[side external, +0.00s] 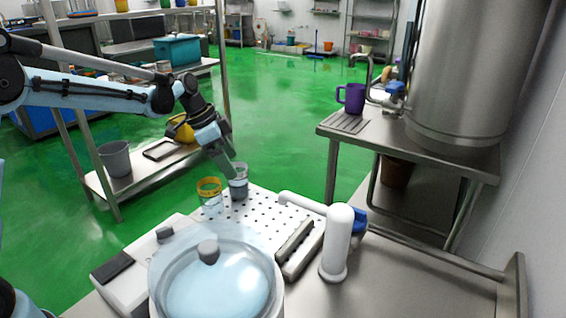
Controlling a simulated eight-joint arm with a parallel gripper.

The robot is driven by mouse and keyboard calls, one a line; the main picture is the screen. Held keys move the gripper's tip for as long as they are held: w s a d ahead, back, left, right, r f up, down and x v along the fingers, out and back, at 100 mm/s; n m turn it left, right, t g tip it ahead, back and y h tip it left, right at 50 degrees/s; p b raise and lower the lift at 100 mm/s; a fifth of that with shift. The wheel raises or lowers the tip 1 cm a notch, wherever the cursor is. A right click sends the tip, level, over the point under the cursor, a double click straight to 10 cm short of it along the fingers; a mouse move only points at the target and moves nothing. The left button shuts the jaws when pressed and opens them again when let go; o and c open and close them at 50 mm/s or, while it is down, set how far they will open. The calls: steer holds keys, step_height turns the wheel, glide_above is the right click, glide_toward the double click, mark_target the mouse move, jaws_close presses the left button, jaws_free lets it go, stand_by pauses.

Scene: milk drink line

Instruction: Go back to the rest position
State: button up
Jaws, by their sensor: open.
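My gripper (231,172) hangs at the end of my arm, coming in from the upper left and pointing down. Its tips are at the top of a clear cup (238,188) on the far left part of the perforated tray (262,213). I cannot tell whether they touch the cup. The jaws are open, though the gap between them is hard to make out. Another clear cup with a yellow rim (210,199) stands just left of it.
A white dispenser with a spout (338,240) stands right of the tray. A large lidded clear vessel (220,285) fills the front. A purple jug (352,97) stands below the tap of a steel tank (470,70). A steel shelf (160,175) stands behind my arm.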

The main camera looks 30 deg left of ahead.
mark_target(247, 188)
steer(key=shift+x, duration=2.6)
steer(key=v, duration=1.2)
steer(key=shift+d, duration=0.1)
steer(key=shift+x, duration=6.05)
steer(key=shift+s+d, duration=0.25)
steer(key=shift+d, duration=0.15)
